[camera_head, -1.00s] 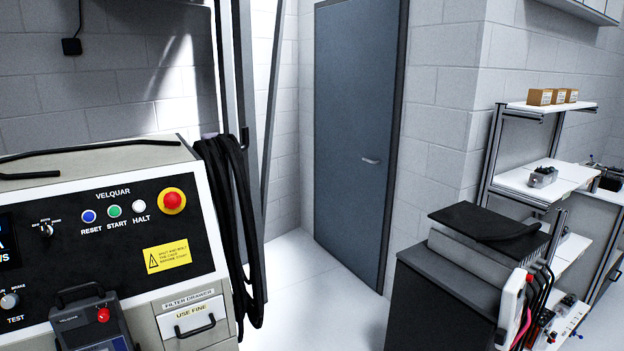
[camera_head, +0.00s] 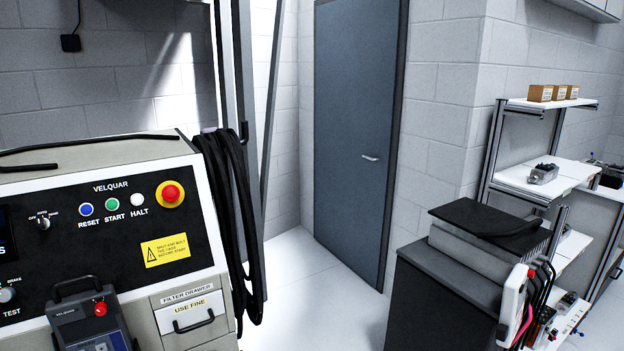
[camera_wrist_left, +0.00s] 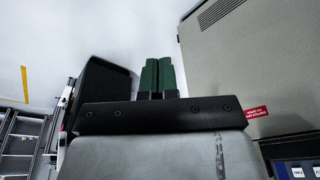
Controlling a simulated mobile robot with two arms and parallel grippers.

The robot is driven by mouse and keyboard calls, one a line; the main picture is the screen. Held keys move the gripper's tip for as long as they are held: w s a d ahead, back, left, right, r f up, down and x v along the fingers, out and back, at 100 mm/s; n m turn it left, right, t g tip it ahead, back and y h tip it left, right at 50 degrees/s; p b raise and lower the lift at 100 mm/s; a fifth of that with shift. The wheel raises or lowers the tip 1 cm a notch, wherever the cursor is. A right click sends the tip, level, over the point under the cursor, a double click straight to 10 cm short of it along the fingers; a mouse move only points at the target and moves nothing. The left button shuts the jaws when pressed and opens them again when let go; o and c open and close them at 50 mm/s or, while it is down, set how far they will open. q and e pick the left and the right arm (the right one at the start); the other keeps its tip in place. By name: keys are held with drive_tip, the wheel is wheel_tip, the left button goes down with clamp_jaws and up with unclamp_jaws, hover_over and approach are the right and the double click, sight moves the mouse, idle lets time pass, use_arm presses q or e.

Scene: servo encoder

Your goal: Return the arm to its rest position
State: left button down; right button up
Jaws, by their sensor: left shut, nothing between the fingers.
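My left gripper (camera_wrist_left: 157,76) shows in the left wrist view, its two green-tipped fingers side by side and shut with nothing between them. It is apart from the things around it. Neither arm shows in the head view, and my right gripper is not in view. The VELQUAR test console (camera_head: 125,275) stands at the left of the head view, with reset, start and halt buttons and a red stop knob (camera_head: 171,194). A beige cabinet surface (camera_wrist_left: 250,60) fills the right of the wrist view.
A dark cabinet (camera_head: 440,300) with a black-topped unit stands at the right. Shelving (camera_head: 545,105) with small boxes is behind it. Black cables (camera_head: 233,220) hang beside the console. White floor (camera_head: 310,285) lies open before the grey door (camera_head: 355,130).

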use_arm(q)
drive_tip(key=s+f+g+b, duration=0.1)
drive_tip(key=s+f, duration=0.2)
drive_tip(key=f, duration=0.7)
drive_tip(key=s+f+b, duration=0.2)
drive_tip(key=s+f, duration=0.1)
drive_tip(key=f, duration=0.8)
drive_tip(key=s+a+f+b, duration=0.1)
drive_tip(key=s+a+f, duration=0.2)
drive_tip(key=s+f, duration=0.8)
drive_tip(key=shift+s+a+f+g, duration=0.15)
drive_tip(key=shift+s+f+g, duration=0.2)
drive_tip(key=shift+s, duration=0.6)
